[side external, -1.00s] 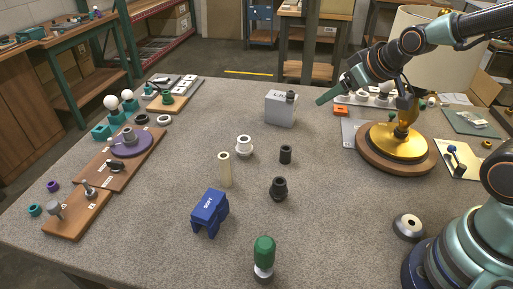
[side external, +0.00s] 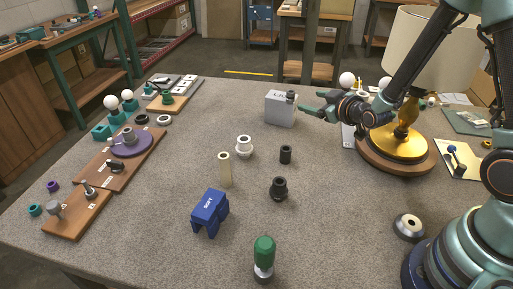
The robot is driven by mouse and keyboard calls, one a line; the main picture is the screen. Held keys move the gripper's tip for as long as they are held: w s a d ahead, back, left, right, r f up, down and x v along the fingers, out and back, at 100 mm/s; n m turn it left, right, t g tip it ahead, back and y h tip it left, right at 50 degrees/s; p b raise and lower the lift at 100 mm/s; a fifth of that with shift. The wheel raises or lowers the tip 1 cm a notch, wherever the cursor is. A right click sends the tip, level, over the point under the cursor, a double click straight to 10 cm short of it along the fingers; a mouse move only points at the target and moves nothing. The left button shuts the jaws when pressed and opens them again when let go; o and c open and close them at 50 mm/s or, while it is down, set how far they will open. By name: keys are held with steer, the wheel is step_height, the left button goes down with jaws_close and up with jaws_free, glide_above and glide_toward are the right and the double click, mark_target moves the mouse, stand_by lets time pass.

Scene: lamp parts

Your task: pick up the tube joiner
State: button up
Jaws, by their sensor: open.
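No part is clearly marked as the tube joiner. A small dark fitting (side external: 291,97) stands at the right end of the grey block (side external: 280,110), and a short black hollow cylinder (side external: 286,154) stands upright on the table; either could be it. My gripper (side external: 310,103) is at the right of the grey block, with its green fingers apart and pointing left toward the dark fitting. It holds nothing that I can see. Whether a finger touches the fitting or the block is too small to tell.
A lamp with a brass base (side external: 398,142) stands close behind my forearm. A white ringed part (side external: 244,146), a cream tube (side external: 225,169), a black socket (side external: 279,188), a blue block (side external: 210,213) and a green-topped tool (side external: 264,258) stand mid-table. Boards with parts lie left.

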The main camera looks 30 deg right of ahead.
mark_target(294, 96)
steer(key=shift+x, duration=4.85)
steer(key=shift+r, duration=0.15)
jaws_close()
